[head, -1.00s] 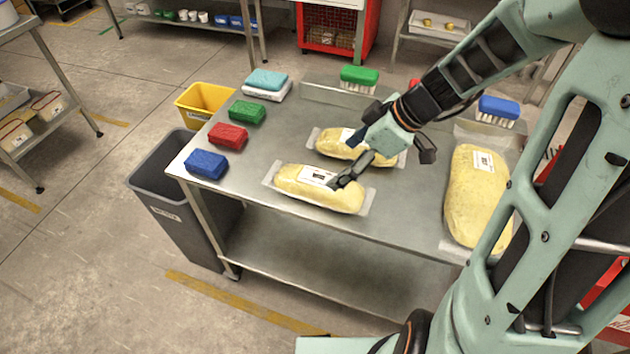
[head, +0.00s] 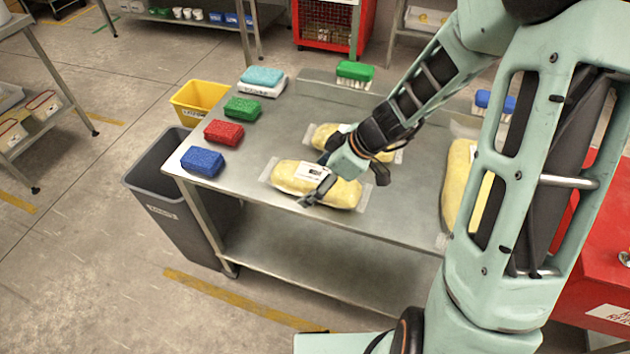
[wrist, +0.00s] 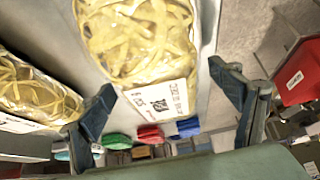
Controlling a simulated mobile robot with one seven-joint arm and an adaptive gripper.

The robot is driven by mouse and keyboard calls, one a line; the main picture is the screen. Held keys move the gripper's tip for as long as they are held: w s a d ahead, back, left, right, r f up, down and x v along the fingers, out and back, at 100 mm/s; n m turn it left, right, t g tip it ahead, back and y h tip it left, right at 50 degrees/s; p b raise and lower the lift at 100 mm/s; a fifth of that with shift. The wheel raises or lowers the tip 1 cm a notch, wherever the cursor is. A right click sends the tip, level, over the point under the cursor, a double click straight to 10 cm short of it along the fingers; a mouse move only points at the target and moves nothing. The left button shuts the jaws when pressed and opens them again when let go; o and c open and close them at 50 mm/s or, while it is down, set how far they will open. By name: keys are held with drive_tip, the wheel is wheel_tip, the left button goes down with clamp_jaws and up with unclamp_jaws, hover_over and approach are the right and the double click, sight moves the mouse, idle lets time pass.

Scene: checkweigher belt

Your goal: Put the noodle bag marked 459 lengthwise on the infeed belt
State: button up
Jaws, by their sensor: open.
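Three yellow noodle bags in clear wrap lie on the steel table. The front bag (head: 343,194) has a white label, and a second bag (head: 325,136) lies just behind it. A third bag (head: 457,185) lies at the right, partly hidden by my arm. My gripper (head: 318,180) is open over the front bag, its fingers toward the bag's two long sides near the label. In the wrist view the front bag (wrist: 140,40) shows between the open fingers, with another bag (wrist: 35,90) at the left. I cannot read 459 on any label. No infeed belt is identifiable.
Blue (head: 203,161), red (head: 223,132) and green (head: 242,108) sponges line the table's left edge, with a turquoise pad (head: 262,76) behind. Green (head: 355,72) and blue (head: 483,99) brushes stand farther back. A grey bin (head: 160,200) and yellow bin (head: 197,98) stand left of the table.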

drive_tip(key=c, duration=1.7)
drive_tip(key=shift+r, duration=0.15)
